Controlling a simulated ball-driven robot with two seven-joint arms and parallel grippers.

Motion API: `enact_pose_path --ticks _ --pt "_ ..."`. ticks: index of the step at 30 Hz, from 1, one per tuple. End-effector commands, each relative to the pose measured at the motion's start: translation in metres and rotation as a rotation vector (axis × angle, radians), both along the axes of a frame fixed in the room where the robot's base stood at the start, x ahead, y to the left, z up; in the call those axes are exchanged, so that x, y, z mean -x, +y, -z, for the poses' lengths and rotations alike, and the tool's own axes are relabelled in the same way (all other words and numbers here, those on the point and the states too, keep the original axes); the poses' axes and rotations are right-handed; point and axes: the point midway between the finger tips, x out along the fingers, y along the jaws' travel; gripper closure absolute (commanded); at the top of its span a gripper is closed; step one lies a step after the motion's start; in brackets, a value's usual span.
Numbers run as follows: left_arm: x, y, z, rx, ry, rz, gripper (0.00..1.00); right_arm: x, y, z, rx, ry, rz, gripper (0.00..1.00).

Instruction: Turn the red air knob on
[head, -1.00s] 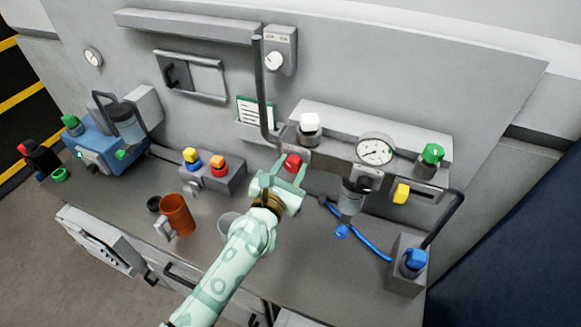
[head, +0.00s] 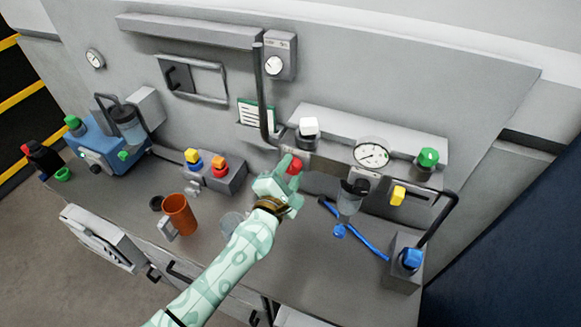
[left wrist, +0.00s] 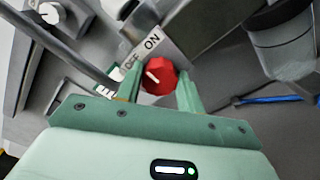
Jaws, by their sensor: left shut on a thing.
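The red air knob (head: 295,166) is on the panel at the middle of the bench, behind my left gripper in the head view. In the left wrist view the red knob (left wrist: 160,78) sits between the two green fingers, beside a plate (left wrist: 141,58) marked OFF and ON. The knob's pale pointer mark points up and left, toward the side of the OFF lettering. My left gripper (head: 285,172) is shut on the knob, and it also shows in the left wrist view (left wrist: 157,92). My right gripper is not in view.
A vertical dark pipe (head: 262,95) stands close behind the gripper. A white knob (head: 309,127) and a round gauge (head: 371,154) are to the right. An orange cup (head: 180,214) and a box with yellow and orange knobs (head: 215,172) stand to the left.

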Motion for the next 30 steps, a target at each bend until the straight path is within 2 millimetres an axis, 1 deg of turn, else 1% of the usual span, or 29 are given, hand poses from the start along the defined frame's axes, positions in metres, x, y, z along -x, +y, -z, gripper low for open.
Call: enact_pose_path --ticks 3,18,24,30 --pt "0.000 0.000 -0.001 -0.103 -0.042 0.000 0.85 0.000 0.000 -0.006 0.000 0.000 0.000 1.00" --pt "0.000 -0.001 0.001 -0.514 -0.211 0.001 0.85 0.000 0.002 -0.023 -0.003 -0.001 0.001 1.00" --pt "0.000 -0.001 0.002 -0.628 -0.258 0.001 0.85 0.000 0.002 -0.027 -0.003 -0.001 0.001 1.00" --pt "0.000 0.000 0.002 -0.698 -0.288 0.000 0.85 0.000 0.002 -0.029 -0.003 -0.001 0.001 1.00"
